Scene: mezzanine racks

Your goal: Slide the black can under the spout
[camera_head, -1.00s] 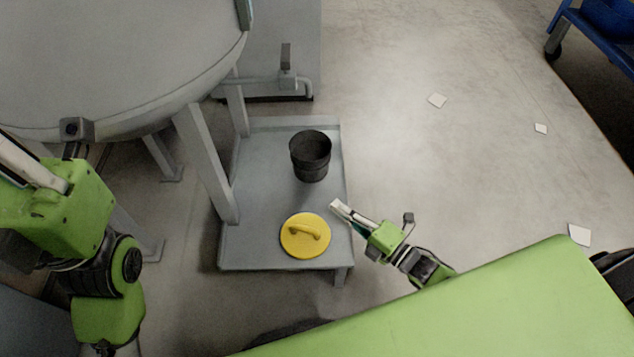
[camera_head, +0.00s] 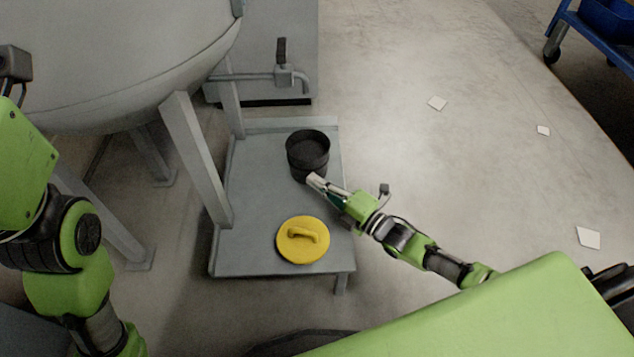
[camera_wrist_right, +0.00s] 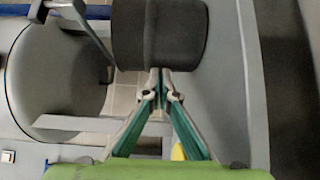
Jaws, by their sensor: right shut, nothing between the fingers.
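The black can (camera_head: 308,154) stands upright and open-topped on the grey low table (camera_head: 255,195), towards its back. The spout (camera_head: 304,84) is the bent end of a grey pipe with a valve, beyond the table's back edge and above it. My right gripper (camera_head: 314,180) is shut and empty, its fingertips at the near lower side of the can. In the right wrist view the can (camera_wrist_right: 160,35) is right before the closed fingertips (camera_wrist_right: 160,75); they look to touch it or nearly so. Of my left arm only links show at the left edge; its fingers are out of frame.
A yellow lid (camera_head: 303,240) with a handle lies on the table in front of the can. A large grey tank (camera_head: 120,60) on legs stands at the left, one leg (camera_head: 196,160) beside the table. White sheets lie on the open floor at the right. A blue cart (camera_head: 595,35) stands far right.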

